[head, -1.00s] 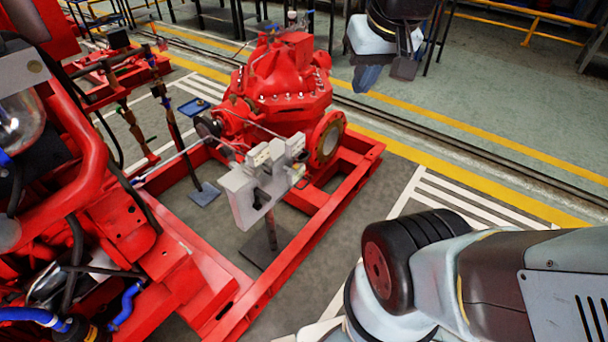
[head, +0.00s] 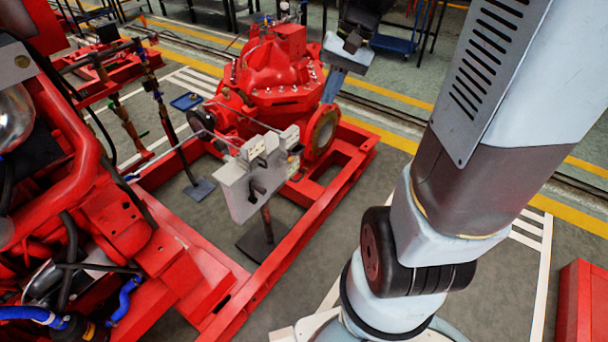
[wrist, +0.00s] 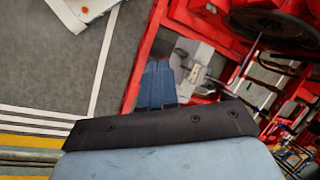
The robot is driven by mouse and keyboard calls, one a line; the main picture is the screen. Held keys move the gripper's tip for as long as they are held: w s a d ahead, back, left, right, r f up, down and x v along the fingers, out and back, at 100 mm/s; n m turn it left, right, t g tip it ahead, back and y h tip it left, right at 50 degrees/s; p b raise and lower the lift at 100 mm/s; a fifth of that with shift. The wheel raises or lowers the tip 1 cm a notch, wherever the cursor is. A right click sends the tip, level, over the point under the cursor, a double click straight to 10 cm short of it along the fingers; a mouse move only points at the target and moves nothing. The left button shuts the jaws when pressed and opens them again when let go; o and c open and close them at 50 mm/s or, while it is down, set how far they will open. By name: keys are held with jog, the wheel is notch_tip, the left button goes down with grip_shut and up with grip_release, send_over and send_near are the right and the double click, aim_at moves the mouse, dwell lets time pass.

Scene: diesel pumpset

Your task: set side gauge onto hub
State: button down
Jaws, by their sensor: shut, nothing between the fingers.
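My gripper (head: 330,92) hangs at the upper middle of the head view, its blue fingers in front of the right side of the red pump (head: 275,75). In the wrist view the blue fingers (wrist: 158,68) lie together, shut and empty, beside a red frame rail. A small gauge-like round part (head: 287,7) stands on top of the pump, too small to make out surely. I cannot tell which part is the hub. A round flange (head: 325,130) faces out on the pump's right side. A dark coupling (head: 200,121) is at its left.
A grey bracket box (head: 245,185) stands on a post inside the red base frame (head: 345,185); a grey box also shows in the wrist view (wrist: 197,58). A blue tray (head: 187,101) stands left of the pump. The red engine (head: 90,190) fills the left. Grey floor lies right of the frame.

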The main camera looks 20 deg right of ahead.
jog(key=w+d+f+m+t+y, duration=0.1)
jog(key=w+d+f+m+y, duration=0.2)
jog(key=f, duration=0.6)
jog(key=w+d+f+m+y, duration=0.1)
jog(key=w+f+m+y, duration=0.35)
jog(key=f, duration=0.45)
jog(key=w+d+f+m+t+y, duration=0.1)
jog(key=w+d+f+m+y, duration=0.15)
jog(key=w+f+y, duration=0.4)
jog(key=s+d+f+m+t+h, duration=0.2)
jog(key=f+m+t, duration=0.5)
jog(key=f, duration=0.7)
jog(key=s+d+f+m+t+h, duration=0.2)
jog(key=f+m+t, duration=0.5)
jog(key=f, duration=0.8)
jog(key=shift+s+f+m+h, duration=0.25)
jog(key=shift+s+m+h, duration=0.25)
jog(key=shift+h, duration=0.4)
jog(key=shift+w+a, duration=0.1)
jog(key=shift+a, duration=0.05)
jog(key=x, duration=1.3)
jog(key=shift+w+a+r, duration=0.15)
jog(key=shift+w+r, duration=0.05)
jog(key=shift+w, duration=0.15)
